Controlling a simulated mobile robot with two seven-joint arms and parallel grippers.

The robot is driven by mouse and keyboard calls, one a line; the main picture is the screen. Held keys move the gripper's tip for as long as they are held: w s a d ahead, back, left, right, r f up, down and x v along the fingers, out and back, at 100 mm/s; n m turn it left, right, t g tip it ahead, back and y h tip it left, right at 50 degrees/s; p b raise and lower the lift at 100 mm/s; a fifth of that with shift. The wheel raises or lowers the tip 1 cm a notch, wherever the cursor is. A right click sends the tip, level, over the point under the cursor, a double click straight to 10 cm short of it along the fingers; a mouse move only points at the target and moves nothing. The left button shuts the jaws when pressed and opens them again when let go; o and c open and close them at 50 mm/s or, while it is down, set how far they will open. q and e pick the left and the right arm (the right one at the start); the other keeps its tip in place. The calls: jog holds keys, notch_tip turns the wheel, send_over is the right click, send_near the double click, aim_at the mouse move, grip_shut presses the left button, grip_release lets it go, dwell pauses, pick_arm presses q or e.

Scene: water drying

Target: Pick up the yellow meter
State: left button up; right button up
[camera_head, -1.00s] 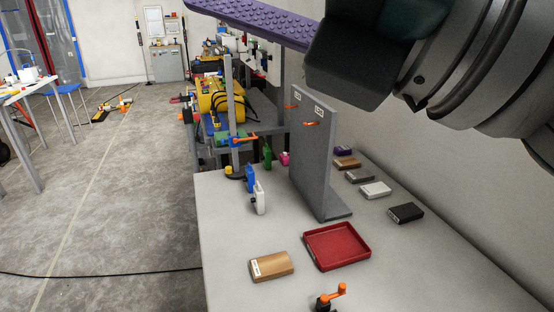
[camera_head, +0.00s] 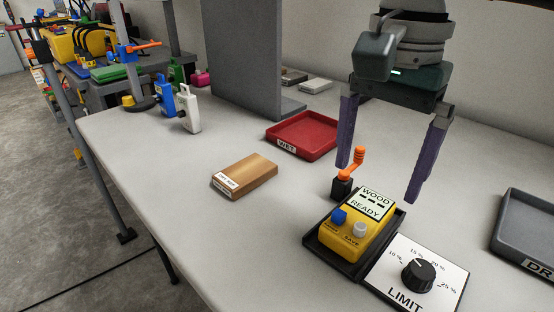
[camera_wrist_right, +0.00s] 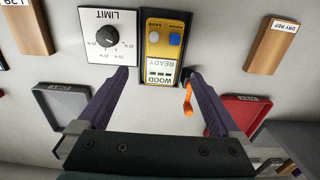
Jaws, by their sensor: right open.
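The yellow meter (camera_head: 357,228) lies in a black tray-like holder (camera_head: 328,247) on the table, with a blue and a white button and a display reading WOOD READY. It also shows in the right wrist view (camera_wrist_right: 164,38), between and beyond the fingers. My right gripper (camera_head: 378,183) is open, its two purple fingers pointing down above and behind the meter, with nothing between them. In the right wrist view the open fingers (camera_wrist_right: 158,75) stand to either side of the meter's display end. My left gripper is not in view.
An orange crank (camera_head: 352,164) stands close beside the meter, near one finger. A LIMIT dial panel (camera_head: 417,274) sits to the right. A red WET tray (camera_head: 329,148), a wood block (camera_head: 245,177) and a grey tray (camera_head: 531,253) lie around. The table's front left is clear.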

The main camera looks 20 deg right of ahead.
aim_at(360, 213)
jog(key=f, duration=0.4)
jog(key=f+b, duration=0.1)
jog(key=f, duration=0.1)
jog(key=shift+a+f, duration=0.3)
jog(key=shift+f, duration=0.1)
jog(key=shift+r, duration=0.1)
grip_shut()
dwell(0.3)
